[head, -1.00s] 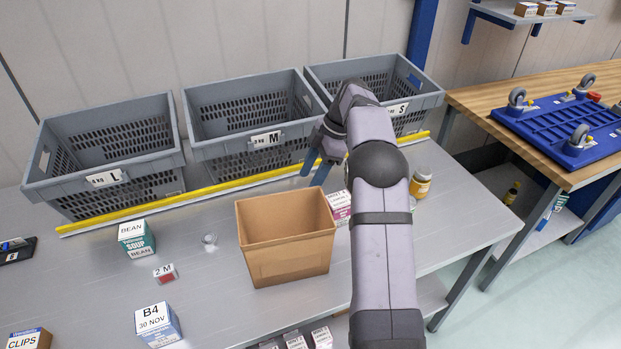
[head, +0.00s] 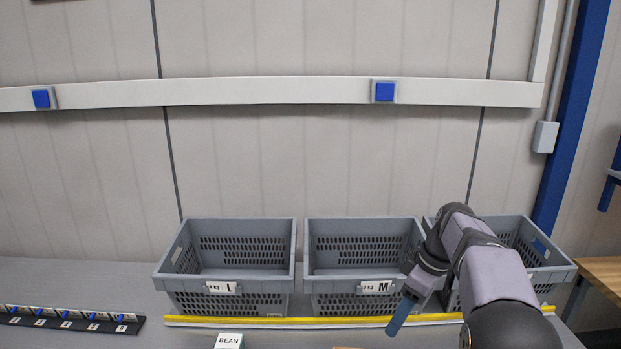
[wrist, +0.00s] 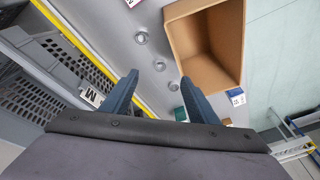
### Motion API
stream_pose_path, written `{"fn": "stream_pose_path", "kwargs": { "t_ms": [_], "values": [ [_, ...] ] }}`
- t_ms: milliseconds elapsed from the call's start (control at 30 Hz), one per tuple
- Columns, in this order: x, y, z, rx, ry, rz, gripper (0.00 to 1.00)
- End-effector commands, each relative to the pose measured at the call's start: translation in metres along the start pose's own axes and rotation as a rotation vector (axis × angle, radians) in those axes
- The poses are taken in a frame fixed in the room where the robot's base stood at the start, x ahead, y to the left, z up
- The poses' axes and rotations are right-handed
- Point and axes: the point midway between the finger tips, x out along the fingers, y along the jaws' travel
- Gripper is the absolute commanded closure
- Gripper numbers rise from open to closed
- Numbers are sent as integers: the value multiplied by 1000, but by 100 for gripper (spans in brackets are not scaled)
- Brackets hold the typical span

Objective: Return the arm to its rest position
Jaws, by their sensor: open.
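My gripper (head: 402,312) hangs in front of the right side of the crate marked M (head: 312,262), by the yellow strip in the head view. My arm reaches in from the lower right and covers much of the rightmost crate. In the wrist view my gripper (wrist: 160,78) shows two blue fingers spread apart with nothing between them. The grey table (wrist: 150,15) lies below the fingers. The open cardboard box (wrist: 207,45) is to their upper right and looks empty.
A crate marked L (head: 225,262) stands left of the M crate, and the rightmost crate (head: 562,268) stands behind my arm. The yellow strip (head: 270,322) runs along their front. A black labelled rail (head: 65,320) lies on the left.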

Motion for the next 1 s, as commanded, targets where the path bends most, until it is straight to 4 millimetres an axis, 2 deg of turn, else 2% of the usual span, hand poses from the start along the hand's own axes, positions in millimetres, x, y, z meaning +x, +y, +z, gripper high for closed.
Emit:
{"fn": "stream_pose_path", "kwargs": {
  "t_ms": [33,100,200,267,333,500,600,900,1000],
  "values": [
    [-30,-20,-10,73,-9,22,46],
    [-52,-43,-17,191,-20,52,46],
    [-80,-75,-21,359,-26,96,46],
    [-86,-95,-18,462,-29,121,46],
    [-71,-113,-6,566,-41,141,46],
    [-3,-146,38,725,-84,170,46],
    [31,-166,63,799,-104,188,46],
    [128,-214,135,902,-170,206,46],
    [149,-224,152,905,-189,203,46]
  ]
}}
